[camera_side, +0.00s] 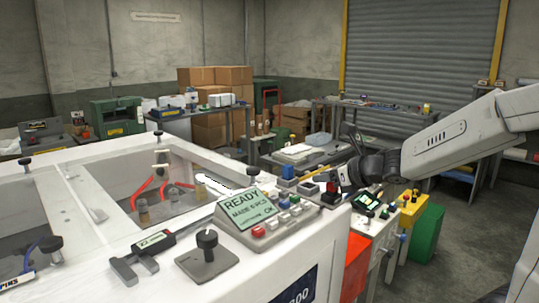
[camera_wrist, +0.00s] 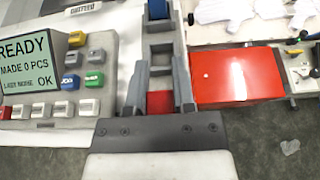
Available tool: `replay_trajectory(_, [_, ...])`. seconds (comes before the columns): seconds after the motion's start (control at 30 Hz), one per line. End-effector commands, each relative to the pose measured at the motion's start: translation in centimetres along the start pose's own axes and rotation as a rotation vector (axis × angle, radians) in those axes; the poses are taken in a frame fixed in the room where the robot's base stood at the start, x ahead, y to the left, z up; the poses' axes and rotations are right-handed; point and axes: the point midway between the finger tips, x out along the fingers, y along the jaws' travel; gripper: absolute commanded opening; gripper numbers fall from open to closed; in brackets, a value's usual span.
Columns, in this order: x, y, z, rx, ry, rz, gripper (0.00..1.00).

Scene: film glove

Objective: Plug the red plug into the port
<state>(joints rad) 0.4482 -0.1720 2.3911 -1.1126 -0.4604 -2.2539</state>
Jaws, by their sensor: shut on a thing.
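My gripper (camera_wrist: 161,82) is shut on the red plug (camera_wrist: 160,103), whose red top shows between the two grey fingers in the wrist view. In the side view the red plug (camera_side: 331,187) shows under the dark fingers of my gripper (camera_side: 334,181). A grey block with a square opening, which looks like the port (camera_wrist: 160,52), lies just ahead of the plug in the wrist view. In the side view grey blocks (camera_side: 307,188) stand left of the plug. The plug's lower end is hidden, so I cannot tell whether it touches anything.
A blue block (camera_wrist: 157,9) stands beyond the grey port. A control panel (camera_wrist: 60,75) with a READY screen and several buttons is on the left. A red surface (camera_wrist: 236,75) lies on the right. White gloves (camera_wrist: 225,10) lie at the far right.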

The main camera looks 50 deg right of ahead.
Motion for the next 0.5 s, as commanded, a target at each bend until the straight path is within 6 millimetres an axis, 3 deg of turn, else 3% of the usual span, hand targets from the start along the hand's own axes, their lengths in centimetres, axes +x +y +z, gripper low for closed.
replay_trajectory(0.5, [0.37, 0.02, -0.9, 0.001, 0.001, 0.001, 0.0])
